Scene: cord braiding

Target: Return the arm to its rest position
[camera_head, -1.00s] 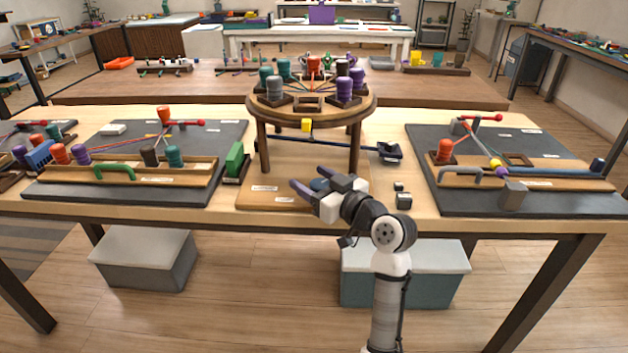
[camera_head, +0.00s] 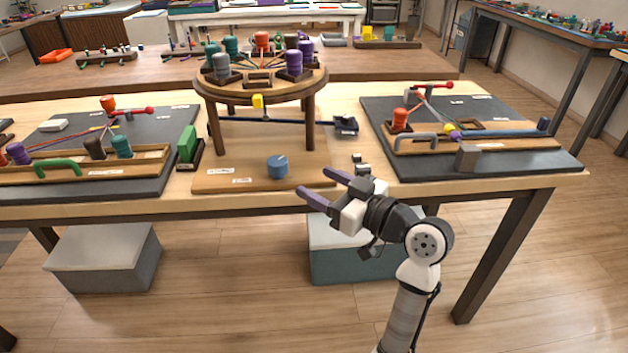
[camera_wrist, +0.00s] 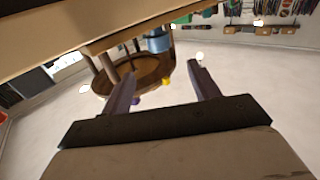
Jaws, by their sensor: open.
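My gripper (camera_head: 319,185) is open and empty. In the head view its two purple fingers point left, in front of the table's front edge, to the right of the wooden base board (camera_head: 215,182). The wrist view shows the two fingers (camera_wrist: 163,88) spread apart with nothing between them. The round wooden braiding stand (camera_head: 318,85) stands on the table behind and left of my gripper, with coloured bobbins around its top. A blue cylinder (camera_head: 277,167) sits on the base board, apart from the fingers.
The table's front edge (camera_head: 150,212) runs close behind my gripper. A dark board (camera_head: 500,170) with a cord jig lies on the right, another dark board (camera_head: 70,190) on the left. Lidded bins (camera_head: 100,262) stand under the table. The floor (camera_head: 230,315) in front is clear.

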